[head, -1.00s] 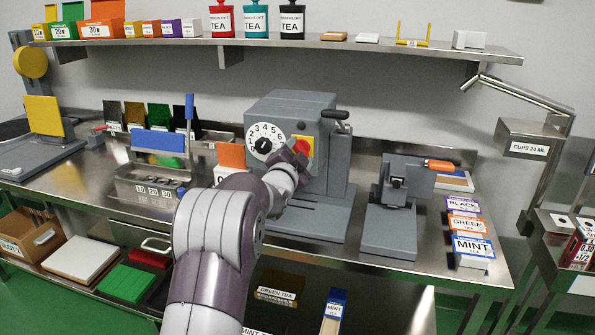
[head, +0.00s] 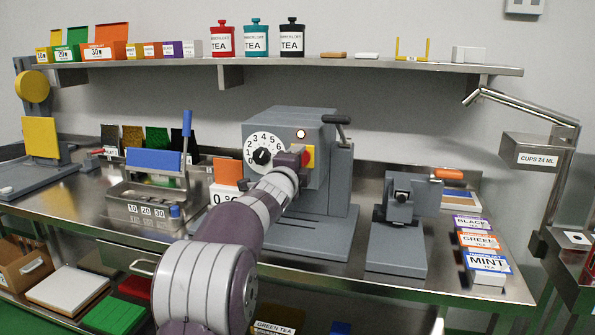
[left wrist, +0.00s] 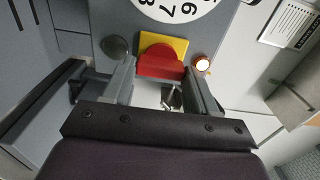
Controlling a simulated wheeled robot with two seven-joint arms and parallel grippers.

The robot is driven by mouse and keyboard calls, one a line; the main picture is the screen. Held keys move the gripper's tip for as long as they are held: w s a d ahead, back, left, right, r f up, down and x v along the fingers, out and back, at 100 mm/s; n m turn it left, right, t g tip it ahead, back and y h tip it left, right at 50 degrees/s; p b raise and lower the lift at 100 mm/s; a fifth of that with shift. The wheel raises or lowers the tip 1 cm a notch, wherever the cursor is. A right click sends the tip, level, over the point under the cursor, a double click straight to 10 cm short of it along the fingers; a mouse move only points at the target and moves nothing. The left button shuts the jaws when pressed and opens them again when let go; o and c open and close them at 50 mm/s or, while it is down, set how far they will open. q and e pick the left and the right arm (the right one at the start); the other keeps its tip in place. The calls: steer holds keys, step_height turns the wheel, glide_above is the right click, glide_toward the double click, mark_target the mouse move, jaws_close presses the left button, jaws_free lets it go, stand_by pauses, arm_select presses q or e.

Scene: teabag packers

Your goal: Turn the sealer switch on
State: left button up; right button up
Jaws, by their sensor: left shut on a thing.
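The grey sealer (head: 327,185) stands mid-table with a white numbered dial (head: 264,148) and a side lever (head: 337,119). Its red switch (left wrist: 160,63) sits on a yellow plate (left wrist: 176,44), which shows partly in the head view (head: 309,156). A small round lamp (head: 301,133) above the switch glows; it is also lit in the left wrist view (left wrist: 203,63). My left gripper (head: 296,159) is at the sealer's front, its fingers (left wrist: 162,78) on either side of the red switch and shut on it. The arm hides part of the sealer front. My right gripper is out of view.
A smaller grey press (head: 398,235) with an orange handle stands to the right, with tea boxes (head: 484,265) beyond it. A steel holder with a blue panel (head: 153,160) stands to the left. A shelf (head: 250,66) runs above; a cup dispenser (head: 537,150) hangs right.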

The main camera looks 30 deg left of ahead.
arm_select(q)
steer(key=shift+f, duration=0.15)
stand_by(0.3)
steer(key=o, duration=0.8)
steer(key=shift+c, duration=0.2)
steer(key=o, duration=0.3)
steer(key=shift+d, duration=0.1)
steer(key=b+v, duration=0.1)
steer(key=v, duration=1.1)
steer(key=shift+s+b, duration=0.35)
steer(key=shift+b, duration=0.05)
